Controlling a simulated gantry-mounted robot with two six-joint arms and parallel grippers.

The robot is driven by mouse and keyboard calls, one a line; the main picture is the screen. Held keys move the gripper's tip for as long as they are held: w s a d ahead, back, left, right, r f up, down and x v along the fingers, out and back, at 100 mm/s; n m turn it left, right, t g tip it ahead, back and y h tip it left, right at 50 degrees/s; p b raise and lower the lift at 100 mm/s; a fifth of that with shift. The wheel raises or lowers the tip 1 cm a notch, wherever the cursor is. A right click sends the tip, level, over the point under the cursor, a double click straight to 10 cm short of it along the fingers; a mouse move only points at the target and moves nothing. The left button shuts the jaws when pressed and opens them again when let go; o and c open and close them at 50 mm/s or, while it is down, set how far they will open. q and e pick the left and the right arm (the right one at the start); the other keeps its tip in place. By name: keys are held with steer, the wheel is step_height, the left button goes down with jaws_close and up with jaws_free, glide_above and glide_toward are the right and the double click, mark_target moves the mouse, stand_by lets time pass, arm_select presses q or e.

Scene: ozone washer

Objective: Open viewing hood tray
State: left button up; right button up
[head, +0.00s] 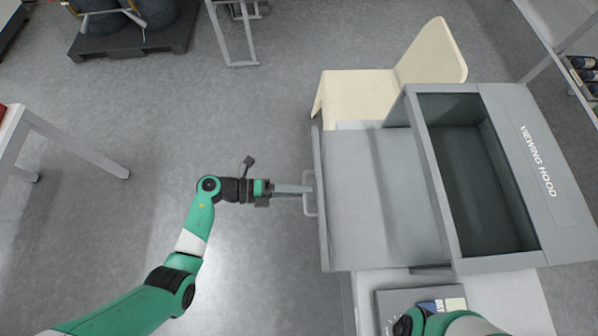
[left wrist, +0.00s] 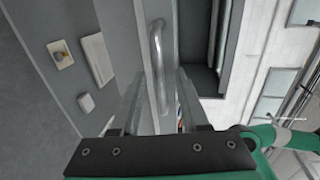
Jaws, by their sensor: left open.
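The grey viewing hood (head: 555,205) stands at the right in the head view, with a dark opening on top. Its grey tray (head: 365,200) sticks out to the left, its flat inside largely exposed. A bar handle (head: 309,205) is on the tray's left front panel. My left gripper (head: 304,189) is at this handle, pointing right. In the left wrist view, the metal handle (left wrist: 156,50) lies between the spread fingers of my left gripper (left wrist: 160,92). I cannot tell whether either finger touches it. Only part of my right arm shows at the bottom; its gripper is not visible.
A cream chair (head: 360,95) stands behind the tray. A white table (head: 505,300) is under the hood, with a grey box (head: 388,300) at its front. A table (head: 75,145) stands far left.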

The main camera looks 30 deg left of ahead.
arm_select(q)
steer(key=p+v, duration=0.2)
steer(key=v, duration=0.9)
steer(key=shift+s+a, duration=0.25)
